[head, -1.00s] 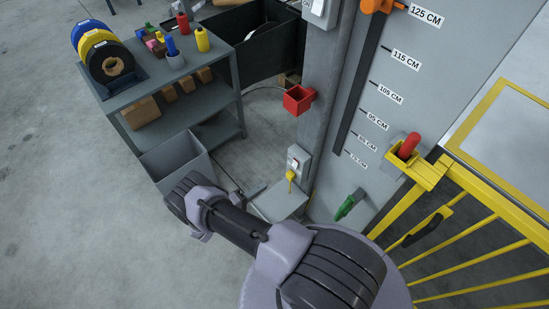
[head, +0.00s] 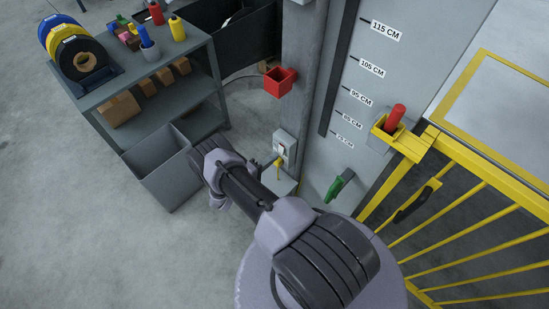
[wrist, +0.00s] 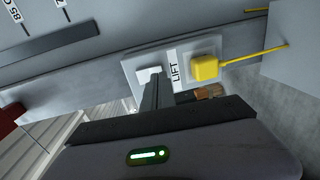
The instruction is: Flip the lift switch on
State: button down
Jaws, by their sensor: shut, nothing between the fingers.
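The lift switch (wrist: 148,74) is a small white rocker on a pale plate beside a "LIFT" label (wrist: 174,72). In the head view, its grey box (head: 284,144) is on the post, low down. My gripper (wrist: 152,84) is shut and empty, its fingertips right at the switch in the wrist view and covering part of it. I cannot tell whether they touch it or which way the rocker is set. A yellow plug (wrist: 205,68) with a yellow lead sits on the same plate, right of the label. In the head view, my arm hides the fingers.
A red box (head: 280,82) is on the post above the switch. A green handle (head: 339,186) and a yellow railing (head: 455,205) stand to the right. A grey bin (head: 165,170) and shelf (head: 140,75) stand to the left. Open floor lies at lower left.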

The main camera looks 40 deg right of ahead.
jog(key=shift+w+d, duration=0.1)
jog(key=shift+d, duration=0.65)
jog(key=shift+f, duration=0.1)
jog(key=shift+d+b, duration=0.15)
jog(key=shift+b, duration=0.15)
jog(key=shift+f, duration=0.1)
jog(key=s+a+f, duration=0.1)
jog(key=a, duration=1.3)
jog(key=shift+f+b, duration=0.35)
jog(key=shift+b, duration=0.05)
